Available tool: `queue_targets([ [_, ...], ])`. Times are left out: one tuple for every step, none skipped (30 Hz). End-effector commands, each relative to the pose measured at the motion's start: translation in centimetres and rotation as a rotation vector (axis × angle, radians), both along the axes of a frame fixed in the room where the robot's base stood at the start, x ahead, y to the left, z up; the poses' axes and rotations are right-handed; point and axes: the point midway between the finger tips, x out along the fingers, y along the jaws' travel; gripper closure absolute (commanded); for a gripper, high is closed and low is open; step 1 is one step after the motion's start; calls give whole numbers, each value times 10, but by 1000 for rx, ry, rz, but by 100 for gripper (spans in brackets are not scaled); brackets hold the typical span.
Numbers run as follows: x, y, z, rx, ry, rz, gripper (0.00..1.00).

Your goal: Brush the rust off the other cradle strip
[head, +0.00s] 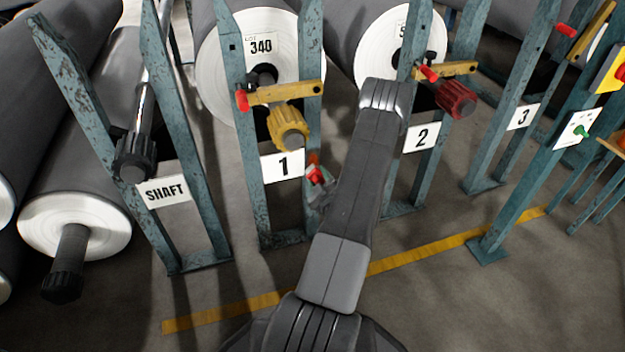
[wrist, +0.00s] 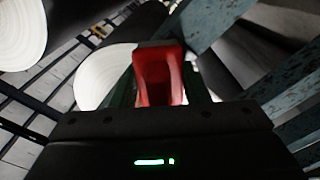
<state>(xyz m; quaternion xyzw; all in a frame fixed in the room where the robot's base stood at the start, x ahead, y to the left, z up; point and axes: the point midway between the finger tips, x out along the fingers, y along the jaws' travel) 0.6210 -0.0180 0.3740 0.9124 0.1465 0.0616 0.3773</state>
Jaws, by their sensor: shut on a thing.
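My gripper (head: 322,190) is partly hidden beside my forearm, near the foot of stand 1 in the head view. It is shut on a red block-like thing (wrist: 160,78), seen between the fingers in the wrist view; a small red piece (head: 316,174) also shows at the gripper in the head view. It looks like a handle, but no bristles show, so I cannot tell for certain that it is the brush. No rusty cradle strip can be made out in either view. A white roll end (wrist: 100,78) lies beyond the red thing.
Teal stand 1 (head: 258,170) and stand 2 (head: 400,180) flank my arm, with a yellow knob (head: 288,128) and a red knob (head: 455,98). The SHAFT stand (head: 190,205) and grey rolls (head: 75,215) are left.

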Motion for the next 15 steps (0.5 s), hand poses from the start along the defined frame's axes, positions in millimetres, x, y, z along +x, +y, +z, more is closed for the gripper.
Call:
queue_targets([
  [1, -5, 0, -1, -1, -1, 83],
  [2, -7, 0, -1, -1, -1, 83],
  [3, -11, 0, -2, -1, -1, 83],
  [3, -13, 0, -1, -2, -1, 83],
  [4, -14, 0, -1, -1, -1, 83],
  [4, -15, 0, -1, -2, 0, 83],
  [4, -16, 1, -1, -1, 1, 83],
  [4, -16, 2, -1, -1, 1, 83],
  [5, -15, 3, -1, -2, 1, 83],
  [5, -15, 5, -1, -2, 1, 83],
  [5, -15, 7, -1, -2, 1, 83],
  [5, -15, 10, -1, -2, 1, 83],
  [6, -15, 12, -1, -2, 1, 83],
  [6, -15, 15, -1, -2, 1, 83],
  [6, -14, 17, -1, -1, 1, 83],
])
